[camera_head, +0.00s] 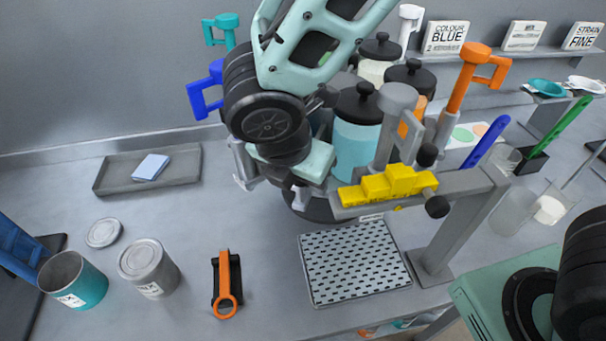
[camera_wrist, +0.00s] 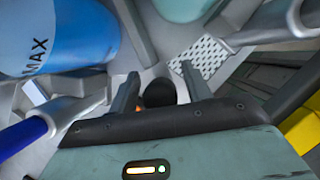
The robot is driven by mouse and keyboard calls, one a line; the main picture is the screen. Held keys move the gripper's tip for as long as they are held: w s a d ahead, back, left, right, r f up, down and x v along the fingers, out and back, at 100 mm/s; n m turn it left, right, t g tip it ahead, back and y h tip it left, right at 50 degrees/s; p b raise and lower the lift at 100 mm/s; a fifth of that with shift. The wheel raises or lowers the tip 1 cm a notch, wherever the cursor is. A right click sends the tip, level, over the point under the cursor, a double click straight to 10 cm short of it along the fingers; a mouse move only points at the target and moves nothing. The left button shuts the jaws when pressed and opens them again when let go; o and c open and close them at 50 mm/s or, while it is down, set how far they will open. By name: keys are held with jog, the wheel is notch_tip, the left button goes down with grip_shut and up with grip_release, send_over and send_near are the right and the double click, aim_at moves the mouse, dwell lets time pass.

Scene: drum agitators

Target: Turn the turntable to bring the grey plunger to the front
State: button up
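A cluster of jars with upright coloured plungers stands at the back centre in the head view. The grey plunger (camera_head: 397,105) is on the right side of the cluster, behind the yellow stepped piece. The turntable (camera_head: 312,208) shows only as a dark rim under the jars; my arm hides much of it. A jar of light blue liquid (camera_head: 355,145) stands right of my gripper (camera_head: 272,185), which is low at the cluster's front left. In the wrist view, the fingers are apart (camera_wrist: 158,95), with a dark round thing (camera_wrist: 160,92) showing between them; I cannot tell whether they touch it.
A blue plunger (camera_head: 207,88) and a teal one (camera_head: 221,30) stand at left, an orange one (camera_head: 470,75) at right. A grey stand (camera_head: 455,220) carries the yellow stepped piece (camera_head: 388,186) over a perforated tray (camera_head: 354,262). Cans (camera_head: 148,268) stand front left.

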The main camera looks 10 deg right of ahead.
jog(key=b+v, duration=0.1)
jog(key=v, duration=1.6)
jog(key=shift+r+b, duration=0.15)
jog(key=shift+b, duration=0.15)
jog(key=shift+s+a, duration=0.1)
jog(key=shift+s, duration=0.05)
